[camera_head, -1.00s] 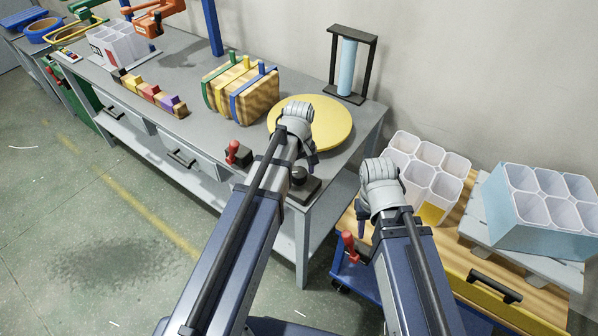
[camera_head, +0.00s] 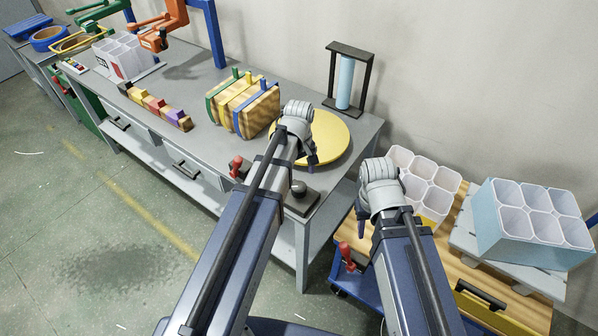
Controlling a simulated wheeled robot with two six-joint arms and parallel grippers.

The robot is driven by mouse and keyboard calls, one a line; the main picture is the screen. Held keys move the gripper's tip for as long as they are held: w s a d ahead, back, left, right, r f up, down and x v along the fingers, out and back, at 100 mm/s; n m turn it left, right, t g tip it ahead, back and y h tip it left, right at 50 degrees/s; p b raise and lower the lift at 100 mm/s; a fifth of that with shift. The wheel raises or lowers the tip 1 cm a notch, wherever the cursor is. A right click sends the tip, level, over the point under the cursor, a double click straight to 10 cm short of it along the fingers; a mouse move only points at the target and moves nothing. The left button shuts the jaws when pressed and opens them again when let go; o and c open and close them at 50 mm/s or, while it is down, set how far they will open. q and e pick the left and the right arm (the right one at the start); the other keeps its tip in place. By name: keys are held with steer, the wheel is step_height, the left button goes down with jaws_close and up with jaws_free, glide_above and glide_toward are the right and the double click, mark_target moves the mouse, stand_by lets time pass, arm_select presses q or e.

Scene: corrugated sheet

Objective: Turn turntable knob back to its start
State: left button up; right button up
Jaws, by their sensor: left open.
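The round yellow turntable (camera_head: 332,137) lies on the grey workbench, partly hidden by my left arm. A round black knob (camera_head: 299,187) stands on a dark base at the bench's front right corner, just right of my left arm. My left gripper (camera_head: 312,157) points down over the turntable's near edge, between the disc and the knob in the picture. It is open, and I see nothing in it. My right gripper (camera_head: 361,229) hangs beside the cart, mostly hidden behind its own wrist. Its jaws cannot be made out.
A red lever (camera_head: 237,166) stands on the bench's front edge, left of my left arm. A strapped wooden block stack (camera_head: 242,106) and a black frame with a light-blue cylinder (camera_head: 345,80) stand behind. White bins (camera_head: 433,172) and a light-blue bin (camera_head: 530,228) crowd the right.

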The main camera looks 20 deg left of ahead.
mark_target(299, 186)
arm_select(q)
steer(key=shift+r, duration=0.35)
steer(key=m, duration=0.5)
steer(key=shift+r, duration=0.1)
step_height(299, 186, down, 8)
steer(key=b, duration=0.7)
steer(key=shift+r, duration=0.1)
